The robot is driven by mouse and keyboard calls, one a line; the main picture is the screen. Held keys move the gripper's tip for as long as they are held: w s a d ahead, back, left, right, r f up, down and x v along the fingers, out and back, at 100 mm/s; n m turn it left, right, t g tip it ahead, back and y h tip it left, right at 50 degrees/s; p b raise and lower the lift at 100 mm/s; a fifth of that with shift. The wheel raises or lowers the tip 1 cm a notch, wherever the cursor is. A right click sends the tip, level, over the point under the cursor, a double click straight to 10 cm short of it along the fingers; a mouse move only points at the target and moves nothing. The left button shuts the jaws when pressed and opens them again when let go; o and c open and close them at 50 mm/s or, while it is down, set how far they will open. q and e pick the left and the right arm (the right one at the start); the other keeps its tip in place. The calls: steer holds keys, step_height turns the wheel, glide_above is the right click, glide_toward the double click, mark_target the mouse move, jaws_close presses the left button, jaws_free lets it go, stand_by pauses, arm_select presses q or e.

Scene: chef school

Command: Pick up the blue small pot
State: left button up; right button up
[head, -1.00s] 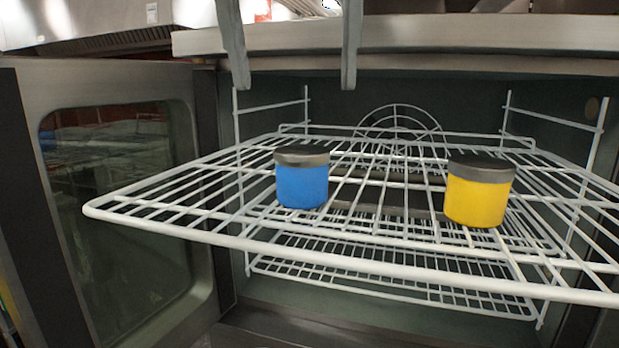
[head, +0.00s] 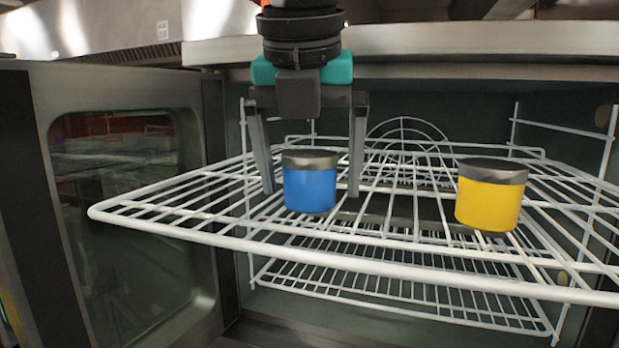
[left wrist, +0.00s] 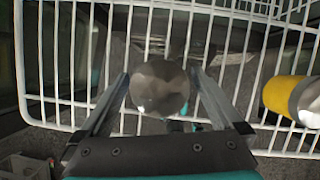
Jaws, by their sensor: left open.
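The blue small pot (head: 310,186) stands upright on the upper wire rack, with a grey metal lid on top. My left gripper (head: 312,190) points down from above, open, with one finger on each side of the pot. Gaps show between the fingers and the pot in the head view. In the left wrist view, the pot's round grey lid (left wrist: 160,88) lies between the open fingertips (left wrist: 160,75), and its blue side is hidden. My right gripper is not in view.
A yellow pot (head: 489,196) with a grey lid stands to the right on the same white wire rack (head: 400,268); it also shows in the left wrist view (left wrist: 286,95). A lower rack sits beneath. The open oven door (head: 120,200) stands at the left. The oven's top edge (head: 480,42) lies above.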

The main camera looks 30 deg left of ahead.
arm_select(q)
steer(key=c, duration=1.5)
steer(key=shift+r, duration=0.1)
